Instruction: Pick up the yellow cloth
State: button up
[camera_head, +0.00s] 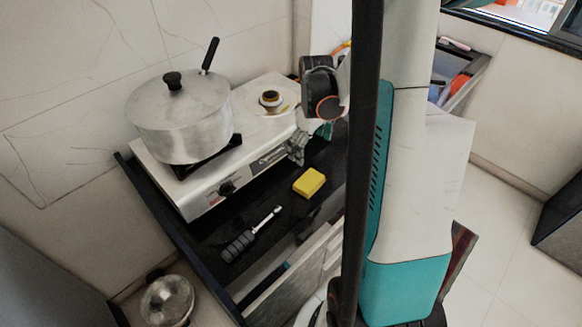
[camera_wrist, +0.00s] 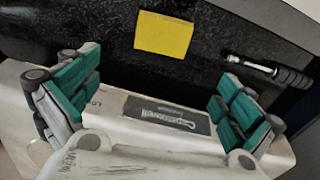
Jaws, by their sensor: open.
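The yellow cloth (camera_head: 309,182) is a small folded block lying on the black counter, in front of the stove. In the wrist view the cloth (camera_wrist: 164,34) lies beyond the fingertips, near the top middle. My gripper (camera_wrist: 158,90) is open, with its teal finger pads wide apart and nothing between them. In the head view my gripper (camera_head: 297,147) hangs by the stove's front edge, up and left of the cloth and apart from it. Part of it is hidden by my arm.
A silver gas stove (camera_head: 215,190) carries a lidded pot (camera_head: 180,115) with an upright black handle. A dark-handled tool (camera_head: 250,236) lies on the counter left of the cloth. A metal pan (camera_head: 167,300) is lower left.

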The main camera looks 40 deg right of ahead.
jog(key=b, duration=0.3)
send_over(310, 181)
jog(key=f, duration=0.8)
jog(key=shift+w+d+f, duration=0.15)
jog(key=shift+w+f, duration=0.05)
jog(key=shift+w, duration=0.1)
jog(key=shift+s+f+b, duration=0.2)
jog(key=shift+f+b, duration=1.05)
jog(key=shift+f, duration=1.65)
jog(key=shift+r, duration=0.1)
jog(key=c, duration=0.9)
